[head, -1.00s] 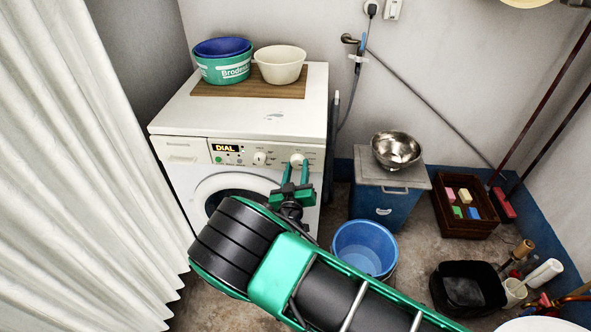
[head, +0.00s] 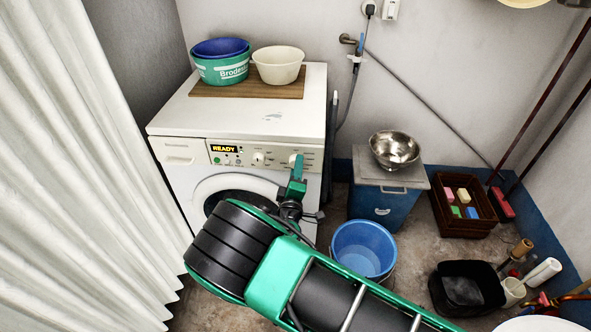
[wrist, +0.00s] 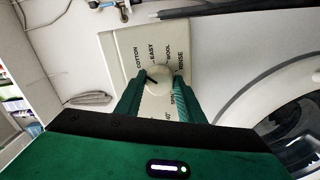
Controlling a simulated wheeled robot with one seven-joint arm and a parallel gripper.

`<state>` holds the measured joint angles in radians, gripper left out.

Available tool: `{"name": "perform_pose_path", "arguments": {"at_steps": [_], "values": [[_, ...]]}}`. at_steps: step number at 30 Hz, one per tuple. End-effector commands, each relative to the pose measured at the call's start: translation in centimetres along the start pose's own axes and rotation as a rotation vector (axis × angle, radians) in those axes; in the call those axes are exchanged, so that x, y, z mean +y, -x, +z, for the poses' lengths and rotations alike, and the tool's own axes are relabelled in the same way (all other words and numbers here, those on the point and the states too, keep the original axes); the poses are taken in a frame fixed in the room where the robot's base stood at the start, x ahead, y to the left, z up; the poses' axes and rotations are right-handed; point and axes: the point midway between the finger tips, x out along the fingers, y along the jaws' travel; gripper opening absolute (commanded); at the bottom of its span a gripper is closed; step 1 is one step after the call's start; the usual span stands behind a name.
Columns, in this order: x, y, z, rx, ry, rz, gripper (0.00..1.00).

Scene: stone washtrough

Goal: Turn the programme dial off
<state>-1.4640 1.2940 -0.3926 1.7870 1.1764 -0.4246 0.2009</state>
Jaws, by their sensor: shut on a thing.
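The washing machine (head: 215,108) stands against the wall, its panel facing me. My gripper (head: 297,170) is at the right of that panel. In the wrist view my gripper's green fingers (wrist: 155,88) are shut on the round cream programme dial (wrist: 158,78), one on each side. A dark pointer mark on the dial faces the upper left, towards the COTTON side. EASY, WOOL, RINSE and SPIN are printed around it; part of the label ring is hidden by the fingers. In the head view my fingers mostly hide the dial.
A second knob (head: 258,158) sits left of the gripped dial. Basins (head: 278,66) stand on a wooden board on top. A blue bucket (head: 364,248) and a blue cabinet (head: 385,205) are to the right. A white curtain (head: 75,170) hangs at the left.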

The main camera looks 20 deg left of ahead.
Motion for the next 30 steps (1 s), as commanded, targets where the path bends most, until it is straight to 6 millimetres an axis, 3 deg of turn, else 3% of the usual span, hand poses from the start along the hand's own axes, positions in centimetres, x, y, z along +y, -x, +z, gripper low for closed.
{"name": "perform_pose_path", "arguments": {"at_steps": [18, 30], "values": [[-0.11, 0.32, -0.69, 0.013, 0.540, -0.004, 0.13], [-0.10, 0.32, -0.68, 0.013, 0.714, -0.004, 0.13]]}}
